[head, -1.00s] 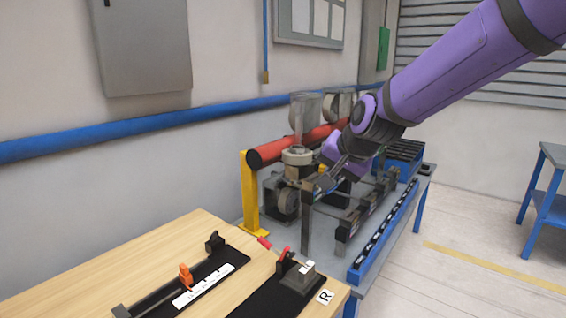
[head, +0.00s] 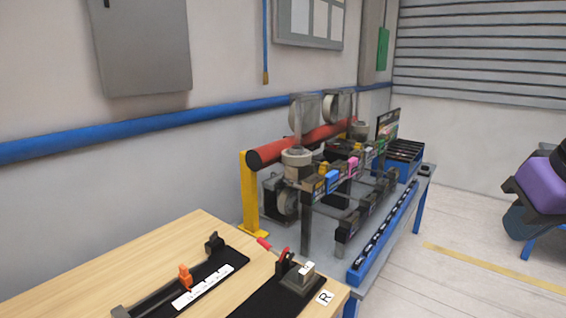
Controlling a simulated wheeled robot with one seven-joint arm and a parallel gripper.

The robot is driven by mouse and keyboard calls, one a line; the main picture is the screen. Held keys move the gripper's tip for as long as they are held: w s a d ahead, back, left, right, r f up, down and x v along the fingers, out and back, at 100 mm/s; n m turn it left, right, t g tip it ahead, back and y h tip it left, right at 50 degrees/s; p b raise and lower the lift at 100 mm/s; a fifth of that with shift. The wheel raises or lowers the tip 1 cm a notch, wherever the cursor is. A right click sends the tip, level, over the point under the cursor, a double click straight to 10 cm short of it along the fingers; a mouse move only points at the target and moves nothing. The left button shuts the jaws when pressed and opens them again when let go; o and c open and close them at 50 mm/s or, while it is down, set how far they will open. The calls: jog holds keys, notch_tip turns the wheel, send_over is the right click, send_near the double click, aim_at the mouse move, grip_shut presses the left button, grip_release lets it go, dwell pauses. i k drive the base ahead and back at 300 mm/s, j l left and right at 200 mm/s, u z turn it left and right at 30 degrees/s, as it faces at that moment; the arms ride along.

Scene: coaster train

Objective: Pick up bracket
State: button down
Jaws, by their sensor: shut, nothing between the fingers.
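A grey rack (head: 306,232) stands on the bench in the middle of the head view. Its upper rail carries small parts or labels in several colours, among them a blue one (head: 332,178) and a pink one (head: 352,167). Dark blocks (head: 346,229) hang on its lower rail. I cannot tell which of these is the bracket; none is clearly recognisable at this size. My gripper's fingers do not show.
A long blue tray (head: 374,247) with a row of dark parts lies along the bench's front. A blue crate (head: 406,160) stands at the far end. A red cylinder (head: 290,147) on a yellow post (head: 249,195) is behind the rack. A wooden table (head: 150,255) with black fixtures is nearer.

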aim_at(300, 277)
jog(key=i+l+u, duration=0.1)
jog(key=u, duration=0.4)
jog(key=i+l+u, duration=0.2)
jog(key=u, duration=0.3)
